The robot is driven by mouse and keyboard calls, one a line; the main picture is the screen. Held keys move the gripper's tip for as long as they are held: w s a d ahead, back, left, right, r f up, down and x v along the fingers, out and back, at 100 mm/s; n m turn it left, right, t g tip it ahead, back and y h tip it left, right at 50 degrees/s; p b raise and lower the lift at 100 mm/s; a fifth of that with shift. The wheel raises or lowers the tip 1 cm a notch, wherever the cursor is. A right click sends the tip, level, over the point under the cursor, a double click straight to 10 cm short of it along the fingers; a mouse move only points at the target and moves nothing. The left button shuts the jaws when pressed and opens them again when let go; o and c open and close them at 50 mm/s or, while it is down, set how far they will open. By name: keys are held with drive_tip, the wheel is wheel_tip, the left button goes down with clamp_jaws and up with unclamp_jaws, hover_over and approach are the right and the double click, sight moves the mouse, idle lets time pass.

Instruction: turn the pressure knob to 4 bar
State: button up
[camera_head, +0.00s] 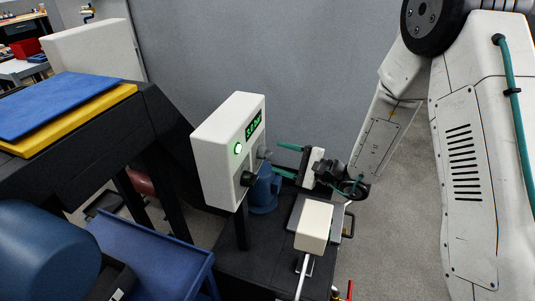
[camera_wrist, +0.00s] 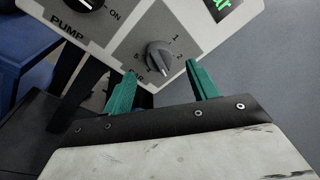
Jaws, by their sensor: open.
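The pressure knob (camera_wrist: 158,55) is a small grey dial on the control box's (camera_head: 218,152) front, ringed by a printed number scale in the wrist view. In the head view the grey knob (camera_head: 264,153) sits low on the panel. My gripper (camera_head: 279,158) is open, its teal fingers pointing at the panel. In the wrist view my gripper (camera_wrist: 161,64) has the knob between its fingertips in the picture; I cannot tell whether they touch it. The green display (camera_head: 253,126) is lit, its digits too small to read surely. The knob's exact setting is unclear.
A blue motor-like body (camera_head: 265,192) lies below the box. A white block (camera_head: 314,226) stands in front. Grey floor (camera_head: 385,245) is free at right.

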sight(270, 153)
drive_tip(key=shift+x, duration=2.1)
drive_tip(key=c, duration=1)
drive_tip(key=shift+a, duration=0.1)
drive_tip(key=shift+m, duration=0.3)
drive_tip(key=m, duration=0.5)
drive_tip(key=shift+r+g, duration=0.2)
drive_tip(key=shift+g, duration=0.1)
drive_tip(key=m, duration=0.4)
drive_tip(key=shift+w+r+h, duration=0.1)
drive_tip(key=shift+w+h, duration=0.1)
drive_tip(key=shift+h, duration=0.1)
drive_tip(key=shift+m, duration=0.5)
